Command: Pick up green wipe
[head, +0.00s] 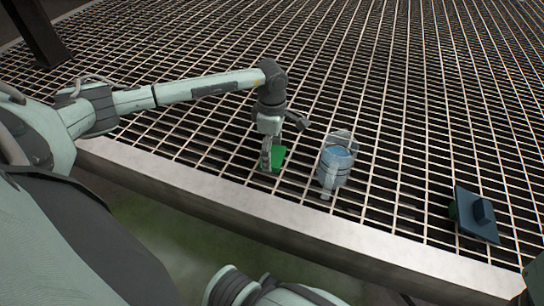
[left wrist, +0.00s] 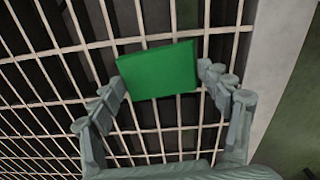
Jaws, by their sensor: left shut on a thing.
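The green wipe (head: 278,158) is a small flat green piece at the grated surface, near its front edge. In the left wrist view the green wipe (left wrist: 158,70) shows as a green rectangle between the fingertips. My left gripper (head: 270,162) points down at it and is shut on it, with a fingertip at each side in the left wrist view (left wrist: 160,80). Whether the wipe touches the grating or is just above it, I cannot tell. My right gripper is not in view.
A clear container with blue contents (head: 336,164) stands just right of the left gripper. A dark blue flat object with a block on it (head: 478,214) lies farther right. The grating (head: 400,90) has open gaps and ends at a pale front beam (head: 250,205).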

